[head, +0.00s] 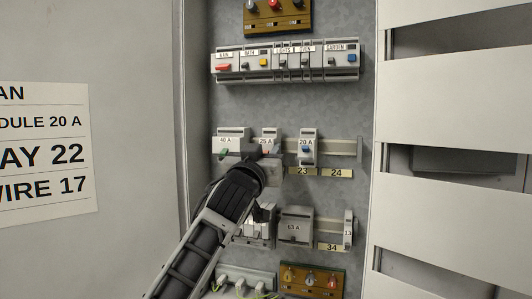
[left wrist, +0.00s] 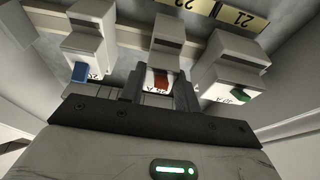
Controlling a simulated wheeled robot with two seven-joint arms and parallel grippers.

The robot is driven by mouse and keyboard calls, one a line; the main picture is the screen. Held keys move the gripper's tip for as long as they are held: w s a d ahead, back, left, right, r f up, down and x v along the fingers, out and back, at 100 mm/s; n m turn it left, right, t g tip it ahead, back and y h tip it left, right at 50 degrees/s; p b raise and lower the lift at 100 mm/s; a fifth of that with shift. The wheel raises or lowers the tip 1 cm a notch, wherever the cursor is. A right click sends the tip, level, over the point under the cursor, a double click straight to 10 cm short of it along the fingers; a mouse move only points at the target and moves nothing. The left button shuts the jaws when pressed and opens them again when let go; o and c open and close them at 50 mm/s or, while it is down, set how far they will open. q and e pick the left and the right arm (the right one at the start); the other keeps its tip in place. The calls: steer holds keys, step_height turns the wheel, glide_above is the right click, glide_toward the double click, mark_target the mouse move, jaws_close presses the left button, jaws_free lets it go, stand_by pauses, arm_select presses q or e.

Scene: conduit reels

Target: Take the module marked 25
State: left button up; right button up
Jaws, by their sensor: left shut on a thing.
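The 25 A module (head: 266,135) is a pale grey block on the middle rail, between the 40 A module (head: 230,137) and the 20 A module (head: 307,146). My left gripper (head: 262,153) reaches up from below and covers its lower part. In the left wrist view the same module (left wrist: 168,45), with a red switch, sits between the fingers of the left gripper (left wrist: 160,88), which are shut on it. It still sits in line with its neighbours. My right gripper is not in view.
Bare rail (head: 345,148) shows right of the 20 A module, above yellow tags 23 (head: 302,171) and 24 (head: 337,173). A full row of modules (head: 285,62) is above. A lower row holds a 63 A module (head: 296,227). A printed sheet (head: 45,152) hangs at left.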

arm_select(q)
steer(key=shift+s+a, duration=0.15)
steer(key=shift+s, duration=0.3)
steer(key=shift+s+a, duration=0.15)
steer(key=shift+s, duration=0.35)
steer(key=shift+s+a, duration=0.3)
steer(key=shift+s, duration=0.6)
steer(key=shift+s+a, duration=0.3)
steer(key=shift+s, duration=0.65)
steer(key=shift+s+a, duration=0.3)
steer(key=shift+s, duration=0.6)
